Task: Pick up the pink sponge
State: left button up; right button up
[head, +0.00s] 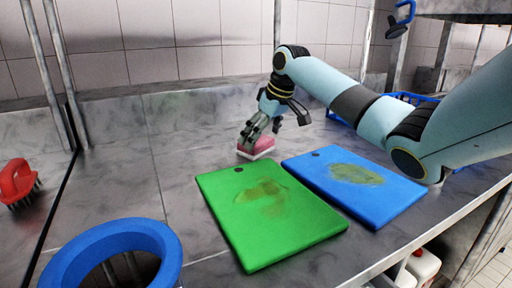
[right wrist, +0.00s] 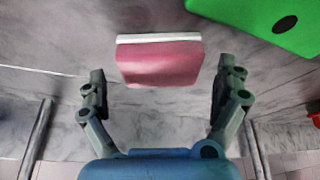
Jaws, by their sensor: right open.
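The pink sponge (head: 262,146) with a white layer along its edge lies on the grey worktop, just behind the green cutting board. In the right wrist view the sponge (right wrist: 160,62) sits ahead of and between the two fingers. My right gripper (head: 262,134) is over the sponge in the head view and hides part of it. In the right wrist view the right gripper (right wrist: 160,88) is open, with a gap on both sides of the sponge. My left gripper is not in view.
A stained green board (head: 300,228) and a stained blue board (head: 398,205) lie in front of the sponge. A blue ring (head: 66,268) is at the front left. A red-handled brush (head: 15,182) is at the far left. A blue basket (head: 410,98) stands behind my right arm. The worktop left of the sponge is clear.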

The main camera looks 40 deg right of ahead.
aim_at(260, 141)
jog(key=x, duration=0.3)
jog(key=shift+s, duration=0.1)
jog(key=c, duration=0.6)
jog(key=shift+c, duration=0.2)
jog(key=shift+r, duration=0.55)
notch_tip(260, 141, up, 3)
jog(key=shift+f, duration=0.1)
jog(key=s+d+r+p, duration=0.1)
jog(key=s+d+r, duration=0.3)
jog(key=s+r, duration=0.3)
jog(key=shift+s, duration=2)
